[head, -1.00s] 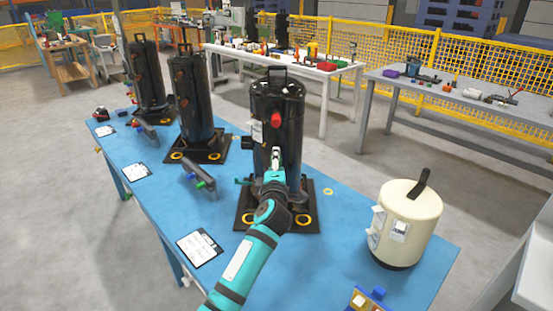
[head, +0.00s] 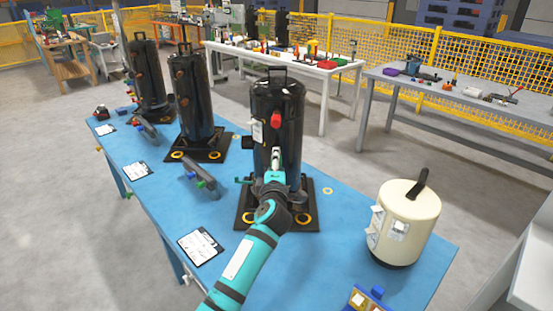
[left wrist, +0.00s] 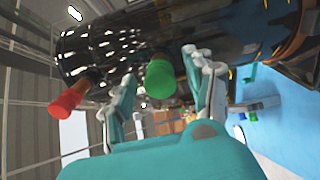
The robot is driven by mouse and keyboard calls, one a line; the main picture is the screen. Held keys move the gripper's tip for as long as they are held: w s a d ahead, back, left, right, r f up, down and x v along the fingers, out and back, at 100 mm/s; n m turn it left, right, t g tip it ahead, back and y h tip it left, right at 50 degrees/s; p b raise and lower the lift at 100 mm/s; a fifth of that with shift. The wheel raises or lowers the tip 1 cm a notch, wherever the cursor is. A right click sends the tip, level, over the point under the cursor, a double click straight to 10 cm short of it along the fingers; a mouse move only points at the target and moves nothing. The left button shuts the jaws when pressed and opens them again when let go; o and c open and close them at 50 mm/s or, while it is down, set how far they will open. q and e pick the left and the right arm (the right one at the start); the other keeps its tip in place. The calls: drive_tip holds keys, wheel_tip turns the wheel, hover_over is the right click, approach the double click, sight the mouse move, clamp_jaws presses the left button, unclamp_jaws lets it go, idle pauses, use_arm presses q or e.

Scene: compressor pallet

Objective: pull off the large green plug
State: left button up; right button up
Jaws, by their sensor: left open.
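The large green plug (left wrist: 160,79) sits on the black compressor (left wrist: 120,45) in the left wrist view. My left gripper (left wrist: 168,82) is open, with one finger on each side of the plug. I cannot tell whether either finger touches it. In the head view the gripper (head: 275,162) is at the front of the nearest black compressor (head: 290,105) and hides the green plug. A red plug (head: 275,119) sits higher on the same compressor and also shows at left in the left wrist view (left wrist: 68,100). My right gripper is not in view.
The compressor stands on a black base plate (head: 243,222) on the blue table (head: 320,245). A cream tank (head: 405,220) stands to the right. Two more black compressors (head: 192,95) (head: 147,75) stand behind left. A clipboard (head: 200,246) lies in front left.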

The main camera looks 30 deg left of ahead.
use_arm(q)
drive_tip(key=shift+c, duration=0.4)
clamp_jaws()
drive_tip(key=shift+s+d+f, duration=0.1)
drive_tip(key=shift+p+v, duration=0.8)
drive_tip(key=shift+v, duration=0.4)
drive_tip(key=shift+p+v, duration=0.8)
drive_tip(key=shift+v, duration=0.9)
